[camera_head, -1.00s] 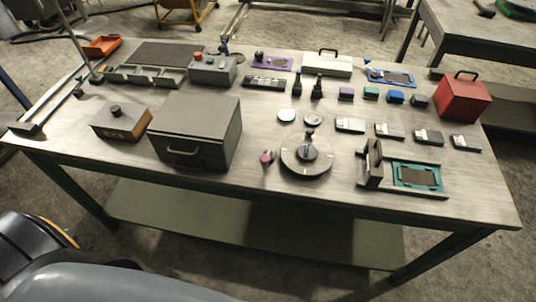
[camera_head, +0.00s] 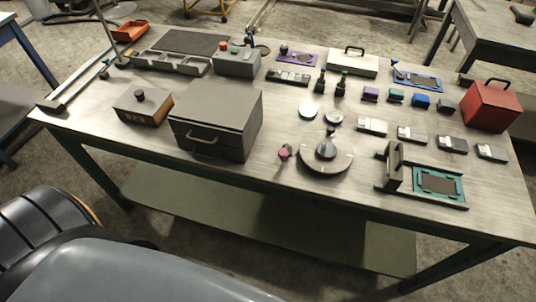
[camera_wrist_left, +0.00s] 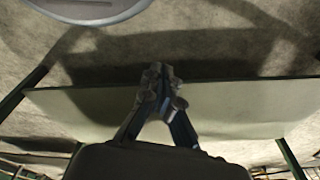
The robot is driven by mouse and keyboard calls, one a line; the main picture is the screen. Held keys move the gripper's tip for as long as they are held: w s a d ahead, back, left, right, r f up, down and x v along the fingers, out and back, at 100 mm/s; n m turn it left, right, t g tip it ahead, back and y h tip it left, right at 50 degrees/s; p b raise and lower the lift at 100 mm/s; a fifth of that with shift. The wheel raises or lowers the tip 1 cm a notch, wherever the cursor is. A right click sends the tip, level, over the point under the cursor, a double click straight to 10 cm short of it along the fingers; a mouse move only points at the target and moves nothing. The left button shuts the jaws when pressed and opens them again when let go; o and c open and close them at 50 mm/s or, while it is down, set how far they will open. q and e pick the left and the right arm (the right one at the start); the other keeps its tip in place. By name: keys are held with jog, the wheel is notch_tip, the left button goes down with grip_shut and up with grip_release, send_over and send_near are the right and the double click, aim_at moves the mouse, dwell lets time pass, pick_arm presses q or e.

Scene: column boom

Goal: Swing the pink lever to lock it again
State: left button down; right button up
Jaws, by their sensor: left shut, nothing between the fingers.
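The pink lever shows as a small pink-red knob (camera_head: 285,152) near the table's front edge. My left gripper (camera_wrist_left: 162,76) shows in the left wrist view, shut and empty, above the green lower shelf (camera_wrist_left: 90,108) and the floor. It does not show in the head view, and the lever is not in the wrist view. My right gripper is in neither view.
A grey box with a handle (camera_head: 215,122) stands left of the lever. A fixture with a teal frame (camera_head: 437,184) stands right of the dial. Round discs, small blocks and a red case (camera_head: 490,106) lie behind. The table front near the lever is clear.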

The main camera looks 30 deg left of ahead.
pick_arm(q)
jog(key=w+d+r+n+t+h, duration=0.15)
jog(key=w+r, duration=0.25)
jog(key=r, duration=0.7)
jog(key=w+r+t+h+b, duration=0.1)
jog(key=w+r+t, duration=0.3)
jog(key=r, duration=0.6)
jog(key=w+d+r+n+t+h, duration=0.15)
jog(key=w+r, duration=0.35)
jog(key=r, duration=0.6)
jog(key=w+a+r+n+t+h, duration=0.2)
jog(key=w+a+r+n+t, duration=0.4)
jog(key=a+r+n, duration=0.2)
jog(key=a+n, duration=0.2)
jog(key=a, duration=0.2)
jog(key=shift+w+a+r+n+h, duration=0.35)
jog(key=shift+r+n+h, duration=0.05)
